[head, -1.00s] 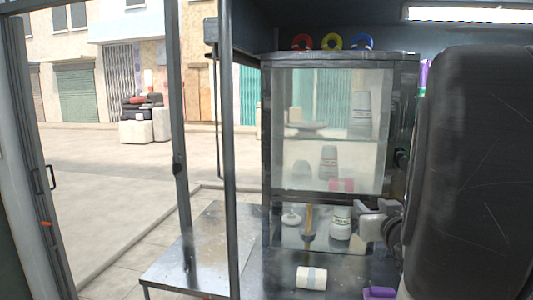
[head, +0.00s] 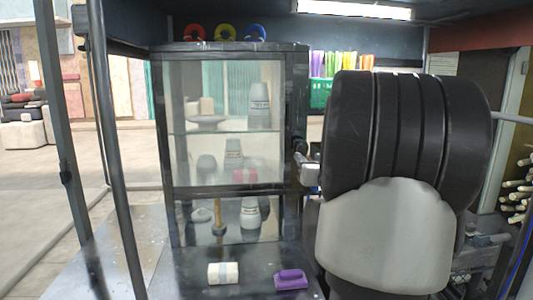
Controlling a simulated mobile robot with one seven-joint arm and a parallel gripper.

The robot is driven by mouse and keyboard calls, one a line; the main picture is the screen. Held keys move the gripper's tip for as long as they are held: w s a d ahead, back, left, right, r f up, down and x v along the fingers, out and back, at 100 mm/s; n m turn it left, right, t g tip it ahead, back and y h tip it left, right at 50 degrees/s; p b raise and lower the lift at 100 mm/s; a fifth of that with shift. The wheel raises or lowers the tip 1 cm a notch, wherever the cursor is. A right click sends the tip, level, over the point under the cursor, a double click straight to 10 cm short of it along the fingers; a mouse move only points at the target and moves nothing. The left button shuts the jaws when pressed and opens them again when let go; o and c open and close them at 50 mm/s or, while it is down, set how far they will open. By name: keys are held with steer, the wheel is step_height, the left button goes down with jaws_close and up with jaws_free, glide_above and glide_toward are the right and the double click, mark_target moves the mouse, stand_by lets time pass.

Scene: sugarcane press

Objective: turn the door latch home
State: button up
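A glass-fronted cabinet with a dark frame (head: 160,120) stands left of centre, and its glass door looks closed. Small dark fittings (head: 299,146) show on the frame's right edge; I cannot tell which is the latch or how it is turned. My gripper (head: 302,170), small and grey, is beside that right edge at about mid-height. My own large black and pale arm links hide part of it. I cannot tell whether it touches the cabinet, or whether its fingers are apart.
A white roll (head: 223,273) and a purple block (head: 291,279) lie on the metal counter (head: 262,256) before the cabinet. Dark posts (head: 118,160) stand at left. Pale canes (head: 515,192) are stacked at far right.

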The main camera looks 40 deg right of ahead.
mark_target(302, 152)
steer(key=x, duration=0.6)
steer(key=shift+w+d, duration=0.1)
steer(key=shift+c, duration=0.4)
jaws_close()
